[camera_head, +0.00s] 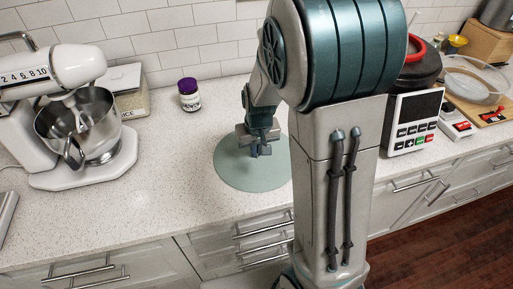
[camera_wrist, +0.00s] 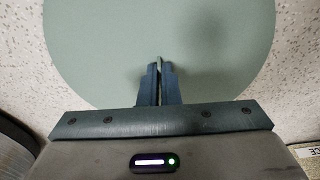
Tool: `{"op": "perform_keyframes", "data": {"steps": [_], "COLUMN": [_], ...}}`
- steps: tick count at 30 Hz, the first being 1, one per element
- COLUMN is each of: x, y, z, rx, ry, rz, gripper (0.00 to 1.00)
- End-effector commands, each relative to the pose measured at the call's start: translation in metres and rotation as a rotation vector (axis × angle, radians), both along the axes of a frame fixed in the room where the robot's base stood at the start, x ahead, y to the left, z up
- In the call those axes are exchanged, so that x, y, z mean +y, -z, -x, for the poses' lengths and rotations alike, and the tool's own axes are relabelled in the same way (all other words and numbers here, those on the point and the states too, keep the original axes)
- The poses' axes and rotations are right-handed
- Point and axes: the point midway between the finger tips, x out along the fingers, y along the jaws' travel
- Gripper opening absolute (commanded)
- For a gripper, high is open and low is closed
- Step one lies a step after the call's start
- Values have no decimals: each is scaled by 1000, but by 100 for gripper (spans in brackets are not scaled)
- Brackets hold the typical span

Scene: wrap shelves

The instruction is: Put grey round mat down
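The grey-green round mat (camera_head: 240,172) lies flat on the speckled counter in the head view, partly hidden on its right by my arm. My gripper (camera_head: 261,150) points down over the mat. In the wrist view the mat (camera_wrist: 95,50) fills most of the upper picture, and its lower edge passes behind my gripper (camera_wrist: 160,68). A soft shadow falls on the mat beside the fingertips. Whether the fingertips touch the mat cannot be told.
A white stand mixer with a steel bowl (camera_head: 84,123) stands at the left. A rice container (camera_head: 129,92) and a purple-lidded jar (camera_head: 189,95) stand near the back wall. A device with a keypad (camera_head: 414,120) is to the right. The counter left of the mat is clear.

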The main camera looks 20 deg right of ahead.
Motion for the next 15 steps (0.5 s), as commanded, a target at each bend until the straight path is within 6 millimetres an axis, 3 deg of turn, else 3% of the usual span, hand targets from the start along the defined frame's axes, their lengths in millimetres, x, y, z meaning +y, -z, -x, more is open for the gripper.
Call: {"op": "perform_keyframes", "data": {"steps": [1, 3, 15], "x": [0, 0, 0], "y": [2, 1, -6], "z": [0, 0, 0], "rx": [0, 0, -3], "ry": [0, 0, -1], "rz": [0, 0, -1], "gripper": [9, 25, 25]}}
